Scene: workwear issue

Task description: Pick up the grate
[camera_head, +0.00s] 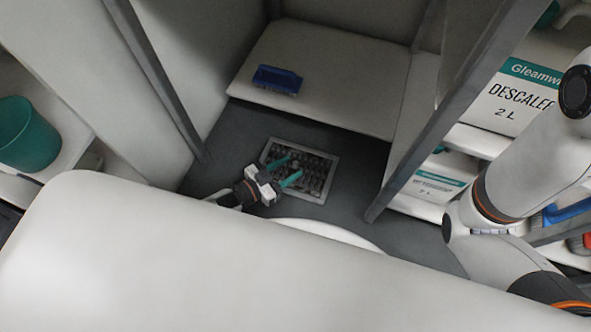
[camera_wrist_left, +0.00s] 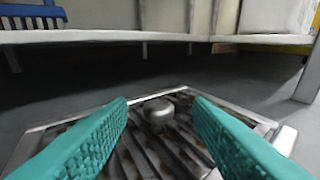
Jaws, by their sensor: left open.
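The grate (camera_head: 318,176) is a metal rectangle with slats and a pale frame, set on the dark grey floor in the head view. It fills the lower middle of the left wrist view (camera_wrist_left: 175,160), with brownish marks on its slats and a round metal knob (camera_wrist_left: 158,110) near its middle. My left gripper (camera_head: 288,170) is open, its two teal fingers low over the grate. In the wrist view the fingers stand to either side of the knob, with nothing between them touching. Whether the fingertips touch the grate cannot be told. My right gripper is not seen.
A pale low shelf (camera_head: 330,85) with a blue brush-like object (camera_head: 277,79) is behind the grate. Grey posts (camera_head: 440,115) stand on both sides. Dark floor around the grate is bare.

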